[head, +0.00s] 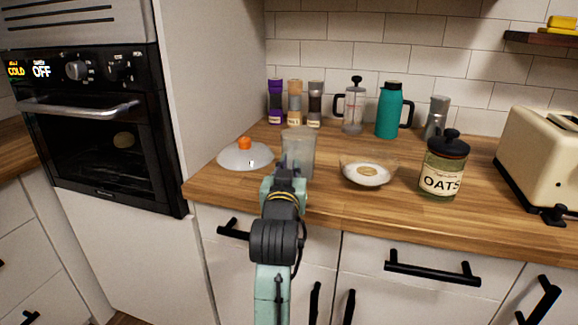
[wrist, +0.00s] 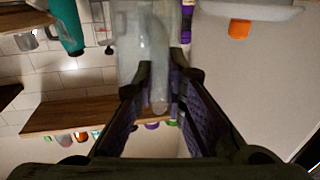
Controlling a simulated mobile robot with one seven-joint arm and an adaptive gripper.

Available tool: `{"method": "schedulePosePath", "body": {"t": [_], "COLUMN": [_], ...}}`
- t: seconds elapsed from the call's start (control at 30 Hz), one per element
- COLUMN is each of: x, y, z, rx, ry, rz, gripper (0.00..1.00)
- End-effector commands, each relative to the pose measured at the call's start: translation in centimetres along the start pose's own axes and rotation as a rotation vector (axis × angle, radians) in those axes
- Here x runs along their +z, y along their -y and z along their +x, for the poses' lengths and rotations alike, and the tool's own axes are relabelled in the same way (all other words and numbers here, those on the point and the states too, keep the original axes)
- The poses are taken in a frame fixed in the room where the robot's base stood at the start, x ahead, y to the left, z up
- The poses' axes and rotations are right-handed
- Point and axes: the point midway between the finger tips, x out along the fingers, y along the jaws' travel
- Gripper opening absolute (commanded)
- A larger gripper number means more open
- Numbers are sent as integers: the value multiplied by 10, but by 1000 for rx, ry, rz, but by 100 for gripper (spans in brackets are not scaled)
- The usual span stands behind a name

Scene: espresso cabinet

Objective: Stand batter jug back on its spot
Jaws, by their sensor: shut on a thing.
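The batter jug (head: 299,150) is a tall, translucent grey vessel near the counter's front edge, upright in the head view. My gripper (head: 285,178) reaches it from the front and is shut on it. In the wrist view the jug (wrist: 143,35) fills the top middle, and its handle hangs down between the two fingers of my gripper (wrist: 160,70). The gripper hides the lower part of the jug in the head view. I cannot tell whether its base touches the wooden counter (head: 330,208).
A white lid with an orange knob (head: 245,156) lies left of the jug. A glass bowl (head: 367,172) with pale contents sits to its right, then an oats jar (head: 444,168) and a toaster (head: 540,160). Grinders, a press and a teal flask (head: 390,112) line the back.

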Motion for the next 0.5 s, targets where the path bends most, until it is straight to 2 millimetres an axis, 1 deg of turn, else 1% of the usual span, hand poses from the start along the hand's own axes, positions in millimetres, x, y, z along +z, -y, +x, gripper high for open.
{"method": "schedulePosePath", "body": {"t": [0.2,0.37,0.4,0.5], "x": [-1,4,3,3], "y": [0,0,0,0], "z": [0,0,0,0], "rx": [0,0,0,0], "ry": [-3,-2,-2,-2], "rz": [1,1,1,1], "gripper": [0,0,14,21]}}
